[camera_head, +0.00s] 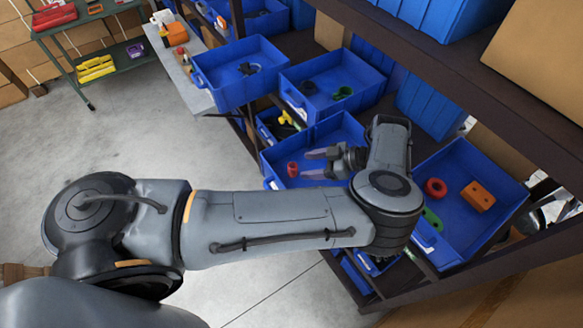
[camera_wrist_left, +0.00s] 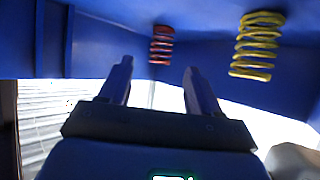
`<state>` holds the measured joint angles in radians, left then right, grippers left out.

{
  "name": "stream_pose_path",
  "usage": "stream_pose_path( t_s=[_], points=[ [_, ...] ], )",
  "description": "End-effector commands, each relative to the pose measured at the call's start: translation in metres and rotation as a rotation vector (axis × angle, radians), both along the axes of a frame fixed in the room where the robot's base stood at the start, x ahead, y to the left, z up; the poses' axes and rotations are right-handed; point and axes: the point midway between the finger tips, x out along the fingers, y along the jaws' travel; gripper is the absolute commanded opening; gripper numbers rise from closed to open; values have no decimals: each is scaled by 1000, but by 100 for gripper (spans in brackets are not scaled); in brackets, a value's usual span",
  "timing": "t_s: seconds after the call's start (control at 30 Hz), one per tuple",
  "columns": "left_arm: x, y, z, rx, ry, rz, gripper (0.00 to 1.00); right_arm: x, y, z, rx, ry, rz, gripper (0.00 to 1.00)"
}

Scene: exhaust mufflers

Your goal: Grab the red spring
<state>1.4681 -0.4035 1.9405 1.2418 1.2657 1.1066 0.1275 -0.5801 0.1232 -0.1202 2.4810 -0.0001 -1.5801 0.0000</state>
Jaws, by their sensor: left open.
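The red spring (camera_head: 292,170) stands in a blue bin on the shelf, near the bin's left front side in the head view. It also shows in the left wrist view (camera_wrist_left: 161,45), beyond the fingertips and roughly centred between them. My left gripper (camera_head: 309,164) reaches into that bin from the right, with its fingertips just short of the spring. Its two fingers show apart and empty in the left wrist view (camera_wrist_left: 157,70). I cannot tell the exact gap to the spring. My right gripper does not show.
A yellow spring (camera_wrist_left: 257,46) stands to the right of the red one in the left wrist view. The blue bin's walls (camera_head: 272,172) surround the gripper. The bin to the right holds a red ring (camera_head: 436,188) and an orange block (camera_head: 477,196). A dark shelf beam (camera_head: 460,65) runs above.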

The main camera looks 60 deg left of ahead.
Motion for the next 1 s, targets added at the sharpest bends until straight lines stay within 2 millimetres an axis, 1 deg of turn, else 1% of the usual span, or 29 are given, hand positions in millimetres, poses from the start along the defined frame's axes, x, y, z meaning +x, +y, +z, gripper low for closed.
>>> stream_pose_path(
  t_s=[0.07,0.23,0.3,0.43,0.7,0.73,0.77,1.0],
  points=[
    [-6,3,0,1,3,1,63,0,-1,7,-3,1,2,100],
    [-22,15,-10,2,3,2,63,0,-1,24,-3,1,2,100],
    [-28,19,-16,1,3,2,63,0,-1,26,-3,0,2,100],
    [-35,25,-22,1,1,1,63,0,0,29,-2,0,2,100],
    [-36,26,-24,1,-1,1,63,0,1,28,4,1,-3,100],
    [-36,26,-24,1,-1,1,61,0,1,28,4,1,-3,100],
    [-36,26,-24,1,-1,1,57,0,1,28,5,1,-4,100],
    [-36,26,-24,1,-1,2,20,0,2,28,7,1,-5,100]
  ],
)
